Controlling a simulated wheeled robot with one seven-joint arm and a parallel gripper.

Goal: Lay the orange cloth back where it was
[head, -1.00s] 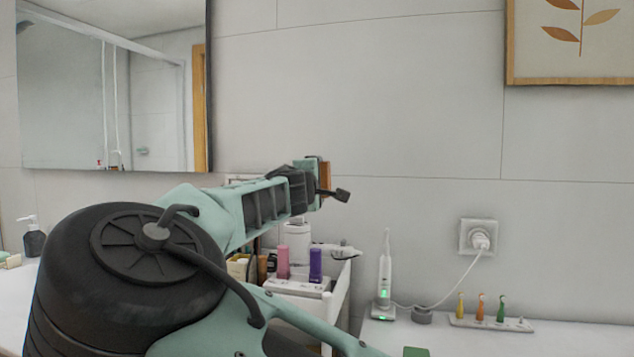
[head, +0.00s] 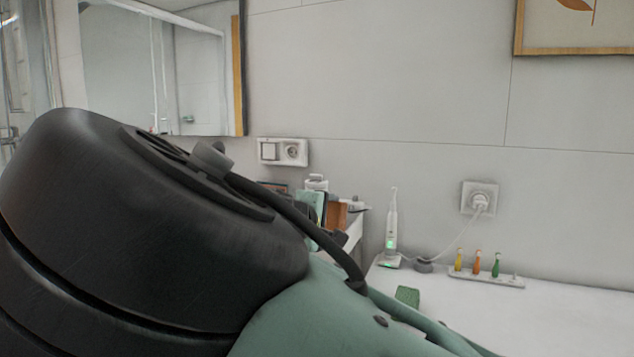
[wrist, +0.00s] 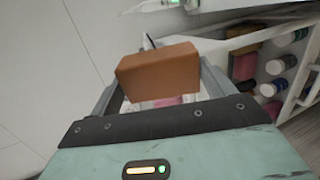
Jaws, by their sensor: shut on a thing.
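The orange cloth (wrist: 158,73) shows in the wrist view as a folded, block-like orange-brown piece between the two fingers. My gripper (wrist: 160,88) is shut on it and holds it up. In the head view the cloth (head: 336,215) is a small orange patch beside my gripper (head: 338,236), in front of the white cart (head: 355,232). My own arm hides most of the cart and the lower left of the head view. Whether the cloth touches anything below it cannot be told.
In the wrist view, cart shelves with several bottles (wrist: 275,88) lie at the right. In the head view, an electric toothbrush (head: 391,230), a green block (head: 408,296) and a rack of colored brush heads (head: 486,280) stand on the white counter (head: 560,310). The counter's right front is clear.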

